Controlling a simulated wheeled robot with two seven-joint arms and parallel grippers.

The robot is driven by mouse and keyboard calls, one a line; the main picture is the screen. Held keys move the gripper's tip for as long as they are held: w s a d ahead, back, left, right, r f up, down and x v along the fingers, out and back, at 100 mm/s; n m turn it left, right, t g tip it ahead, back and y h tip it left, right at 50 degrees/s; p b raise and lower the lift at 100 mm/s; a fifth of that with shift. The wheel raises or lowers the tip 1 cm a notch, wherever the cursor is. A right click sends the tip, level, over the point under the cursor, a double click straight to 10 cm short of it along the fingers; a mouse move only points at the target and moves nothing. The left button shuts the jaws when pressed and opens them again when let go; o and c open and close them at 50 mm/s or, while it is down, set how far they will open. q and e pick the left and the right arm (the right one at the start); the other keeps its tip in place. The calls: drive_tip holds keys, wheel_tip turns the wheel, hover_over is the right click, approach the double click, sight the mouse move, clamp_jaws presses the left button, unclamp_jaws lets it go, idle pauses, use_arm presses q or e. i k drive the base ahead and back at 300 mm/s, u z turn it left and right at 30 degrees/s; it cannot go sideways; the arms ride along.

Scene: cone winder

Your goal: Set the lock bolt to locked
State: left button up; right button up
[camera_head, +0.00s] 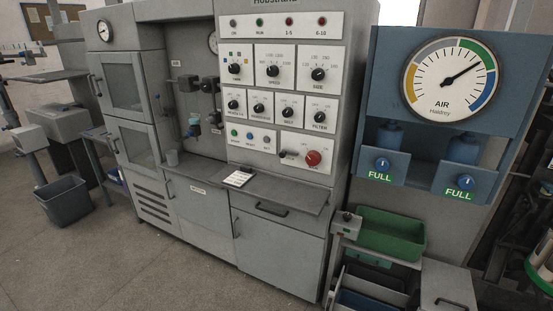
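I cannot make out for certain which part is the lock bolt. A small dark lever-like fitting (289,154) sits on the lower control panel of the grey machine (270,195), left of a red knob (313,158). It is too small to tell its position. A small grey box with a black knob (346,224) stands at the machine's lower right; its setting cannot be read either. Neither of my grippers is in view.
A shelf ledge (290,193) with a white label card (238,178) juts from the machine. A blue gauge cabinet (385,75) stands right, above a green bin (390,235). A dark bin (63,202) stands left. The front floor is clear.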

sight(283, 153)
drive_tip(key=u, duration=0.95)
drive_tip(key=i, duration=0.75)
drive_tip(key=z, duration=1.8)
